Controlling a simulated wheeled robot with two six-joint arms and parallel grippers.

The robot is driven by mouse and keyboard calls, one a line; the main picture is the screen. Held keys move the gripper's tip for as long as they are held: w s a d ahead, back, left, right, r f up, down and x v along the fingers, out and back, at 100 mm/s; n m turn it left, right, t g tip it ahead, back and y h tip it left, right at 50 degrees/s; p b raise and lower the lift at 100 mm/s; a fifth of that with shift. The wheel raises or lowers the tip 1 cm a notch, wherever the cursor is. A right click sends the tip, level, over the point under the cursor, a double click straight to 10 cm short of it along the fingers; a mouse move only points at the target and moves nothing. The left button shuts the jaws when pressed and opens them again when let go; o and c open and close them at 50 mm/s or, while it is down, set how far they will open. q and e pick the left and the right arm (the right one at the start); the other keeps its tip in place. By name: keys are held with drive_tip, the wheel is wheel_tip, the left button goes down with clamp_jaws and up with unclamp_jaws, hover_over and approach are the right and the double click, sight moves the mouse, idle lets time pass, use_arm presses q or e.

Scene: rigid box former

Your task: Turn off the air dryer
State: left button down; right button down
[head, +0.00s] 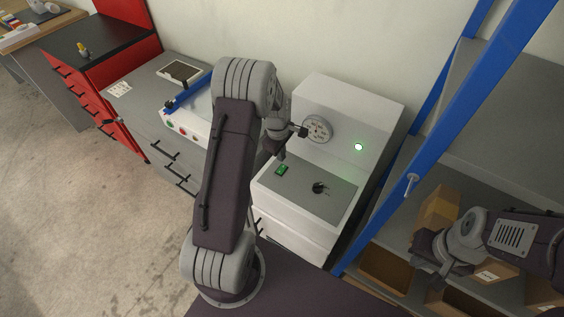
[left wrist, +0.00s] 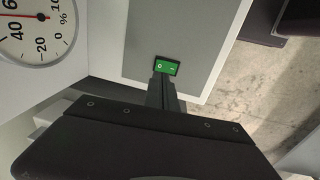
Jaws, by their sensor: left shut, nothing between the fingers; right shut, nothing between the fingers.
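The air dryer (head: 349,114) is a white cabinet with a sloped grey panel. A green rocker switch (head: 281,170) marked O and I sits on the panel; it also shows in the left wrist view (left wrist: 168,66). A green lamp (head: 358,147) glows on the upright face. My left gripper (head: 281,156) is shut and empty, with its fingertips right at the switch's edge in the left wrist view (left wrist: 163,80). I cannot tell whether they touch it. My right gripper (head: 447,276) is shut and empty, in front of the shelf at the right.
A round dial gauge (head: 318,128) is on the dryer's face, near my left wrist. A dark round fitting (head: 320,188) is on the panel. A blue-framed shelf (head: 390,170) with cardboard boxes (head: 437,209) stands right. A grey drawer cabinet (head: 142,120) stands left.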

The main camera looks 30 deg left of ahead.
sight(283, 167)
use_arm(q)
wheel_tip(283, 167, down, 4)
drive_tip(key=shift+w+d+f, duration=0.1)
drive_tip(key=shift+w+d, duration=0.05)
drive_tip(key=shift+w+f, duration=0.15)
drive_tip(key=shift+f, duration=0.35)
